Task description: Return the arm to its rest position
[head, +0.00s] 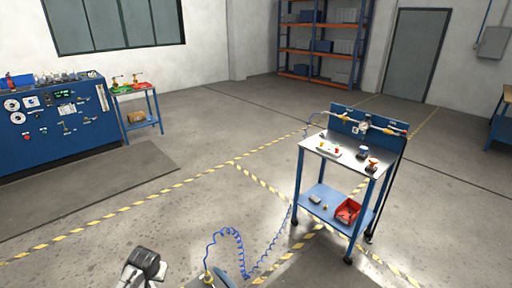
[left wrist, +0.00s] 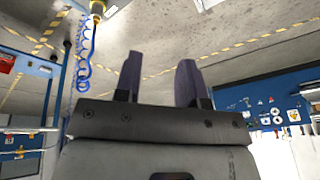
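My left gripper (left wrist: 159,72) shows in the left wrist view with its two dark fingers apart and nothing between them. In the head view, a dark and grey end part of my arm (head: 146,264) shows low at the bottom edge; its fingers cannot be made out. Right of it, a yellowish fitting (head: 207,276) on a coiled blue hose (head: 232,237) shows beside grey parts cut off by the bottom edge. The hose (left wrist: 84,60) also hangs in the left wrist view. Whether my right gripper holds the fitting cannot be told.
A blue cart (head: 313,150) with a valve pipe on its back panel stands at the right, small parts on top and a red bin (head: 347,211) below. A blue test bench (head: 55,130) and small table (head: 143,122) stand at the left. The floor between is clear.

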